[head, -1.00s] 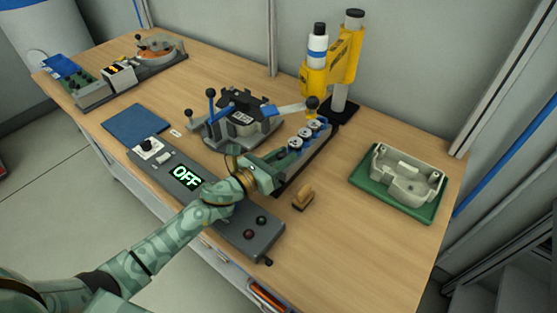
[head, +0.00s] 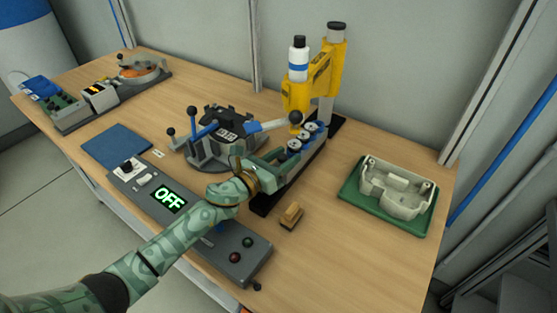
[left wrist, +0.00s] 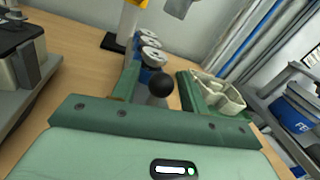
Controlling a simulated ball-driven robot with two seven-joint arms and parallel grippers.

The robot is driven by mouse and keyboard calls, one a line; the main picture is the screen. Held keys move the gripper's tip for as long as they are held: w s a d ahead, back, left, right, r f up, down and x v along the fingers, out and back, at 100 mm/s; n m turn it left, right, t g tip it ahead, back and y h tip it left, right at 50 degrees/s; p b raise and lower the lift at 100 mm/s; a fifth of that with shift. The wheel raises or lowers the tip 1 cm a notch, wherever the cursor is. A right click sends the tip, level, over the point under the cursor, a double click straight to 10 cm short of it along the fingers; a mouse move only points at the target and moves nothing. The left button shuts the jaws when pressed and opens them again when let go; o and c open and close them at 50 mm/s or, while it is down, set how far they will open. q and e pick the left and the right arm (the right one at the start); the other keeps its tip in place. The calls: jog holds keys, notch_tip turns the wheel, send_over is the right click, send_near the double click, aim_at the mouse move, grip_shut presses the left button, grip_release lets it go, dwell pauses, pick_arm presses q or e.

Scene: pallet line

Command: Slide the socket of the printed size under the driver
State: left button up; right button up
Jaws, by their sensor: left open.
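Three round sockets with pale tops and blue sides (head: 304,136) stand in a row on a dark slide rail (head: 262,208). They also show in the left wrist view (left wrist: 148,48). The yellow driver (head: 298,92) stands over the far end of the row. My left gripper (head: 280,163) is open at the near end of the row. In the left wrist view, a black ball knob (left wrist: 161,85) appears between its spread fingers; contact cannot be told. A dark fixture with a white label (head: 227,135) stands left of the row; its print is too small to read. My right gripper is not in view.
A tan block (head: 291,215) sits right of the rail. A pale housing (head: 398,188) rests on a green tray (head: 347,195) at the right. The front right of the table is clear.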

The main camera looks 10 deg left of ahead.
pick_arm(q)
jog(key=v, duration=1.6)
jog(key=shift+s+a+f, duration=0.1)
jog(key=shift+a, duration=0.05)
